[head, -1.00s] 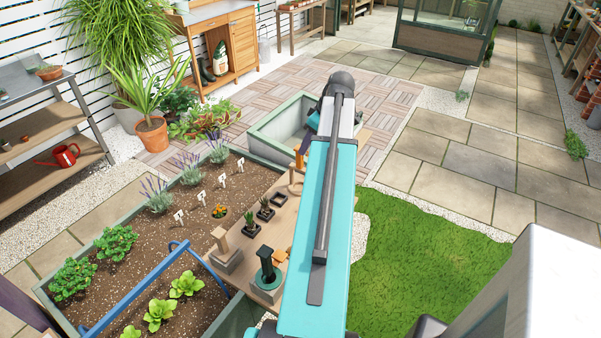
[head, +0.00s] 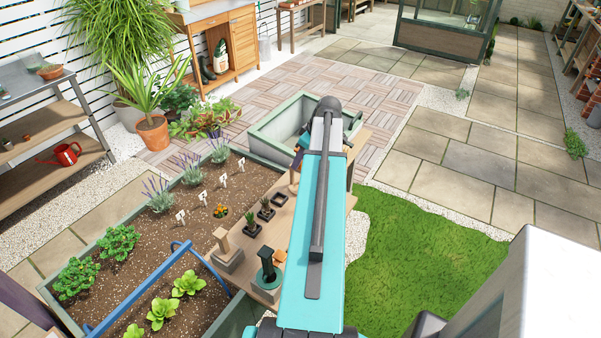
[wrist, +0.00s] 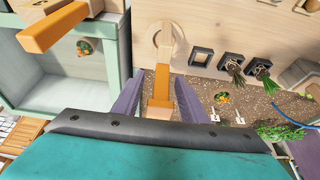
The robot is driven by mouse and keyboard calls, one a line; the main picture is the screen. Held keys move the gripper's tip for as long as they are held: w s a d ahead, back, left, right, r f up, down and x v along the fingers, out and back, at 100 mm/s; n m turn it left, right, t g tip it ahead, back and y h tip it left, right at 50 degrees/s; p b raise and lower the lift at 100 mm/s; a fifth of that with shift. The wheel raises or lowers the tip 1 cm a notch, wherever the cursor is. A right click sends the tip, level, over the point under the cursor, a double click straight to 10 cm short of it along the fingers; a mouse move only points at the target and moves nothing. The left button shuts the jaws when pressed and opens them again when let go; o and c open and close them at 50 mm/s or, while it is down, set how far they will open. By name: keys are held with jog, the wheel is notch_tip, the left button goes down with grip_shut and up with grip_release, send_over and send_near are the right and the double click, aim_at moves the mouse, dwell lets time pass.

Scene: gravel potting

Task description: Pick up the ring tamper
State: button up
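The ring tamper (wrist: 162,80) has a pale wooden ring at its foot and an upright orange handle. In the wrist view its ring lies on the wooden board and the handle rises towards the camera. My gripper (wrist: 157,103) is open, with one purple finger on each side of the handle's top end. Gaps show between handle and fingers, and I cannot tell any contact.
The wooden board (head: 232,279) also carries small black square pots (head: 250,230), a block-footed tamper (head: 225,250) and a dark-handled tool in a green round holder (head: 268,275). A soil bed (head: 150,235) is at left.

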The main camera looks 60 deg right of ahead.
jog(key=shift+w+f, duration=0.1)
dwell(0.3)
jog(key=shift+p+x, duration=1.2)
jog(key=shift+x, duration=1.3)
jog(key=shift+a, duration=0.1)
jog(key=c, duration=0.9)
